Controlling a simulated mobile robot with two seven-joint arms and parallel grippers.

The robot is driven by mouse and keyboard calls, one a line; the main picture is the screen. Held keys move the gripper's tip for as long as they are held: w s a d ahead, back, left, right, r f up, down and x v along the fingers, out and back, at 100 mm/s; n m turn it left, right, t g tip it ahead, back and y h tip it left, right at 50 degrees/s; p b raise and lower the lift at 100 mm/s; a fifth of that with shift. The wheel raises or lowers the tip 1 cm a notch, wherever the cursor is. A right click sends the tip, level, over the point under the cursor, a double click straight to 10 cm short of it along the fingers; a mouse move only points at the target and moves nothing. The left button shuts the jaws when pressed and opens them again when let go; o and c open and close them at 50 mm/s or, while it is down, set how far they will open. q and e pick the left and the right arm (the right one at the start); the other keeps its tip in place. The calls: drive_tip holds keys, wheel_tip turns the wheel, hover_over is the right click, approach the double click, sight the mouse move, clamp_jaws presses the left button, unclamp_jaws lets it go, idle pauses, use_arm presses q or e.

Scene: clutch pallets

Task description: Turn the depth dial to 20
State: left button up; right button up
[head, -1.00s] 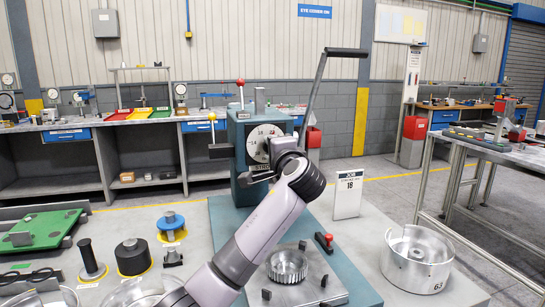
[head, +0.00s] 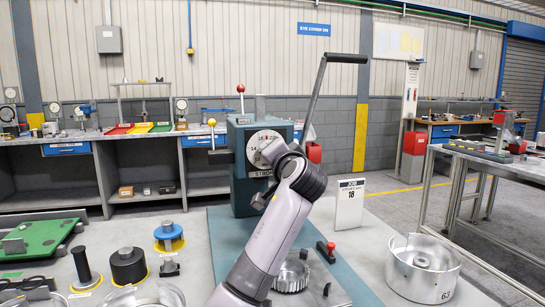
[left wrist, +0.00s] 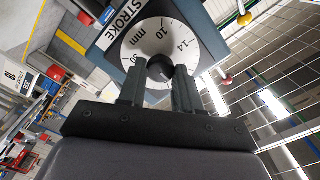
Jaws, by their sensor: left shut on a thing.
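The dial is a round white plate (head: 258,146) with black numbers on the front of the teal press (head: 243,192). It also shows in the left wrist view (left wrist: 142,42), with "STROKE" and "mm" printed by it. In that view my left gripper (left wrist: 160,72) has its two dark fingers closed around the dark round knob (left wrist: 160,65) at the plate's centre. The fingers hide part of the plate, so I cannot tell its setting. In the head view my left wrist covers the dial's lower right and the fingertips. My right gripper is not in view.
A white card reading 18 (head: 350,204) stands right of the press. A long lever (head: 317,95) rises beside it. A metal toothed part (head: 291,274) and a red-knobbed clamp (head: 326,251) lie in front. A silver drum (head: 423,268) stands right, black and blue spools left.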

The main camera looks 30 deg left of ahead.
use_arm(q)
drive_tip(key=shift+f, duration=0.15)
drive_tip(key=o, duration=1)
drive_tip(key=shift+o, duration=0.2)
drive_tip(key=b+v, duration=0.1)
drive_tip(key=v, duration=0.6)
drive_tip(key=shift+d, duration=0.1)
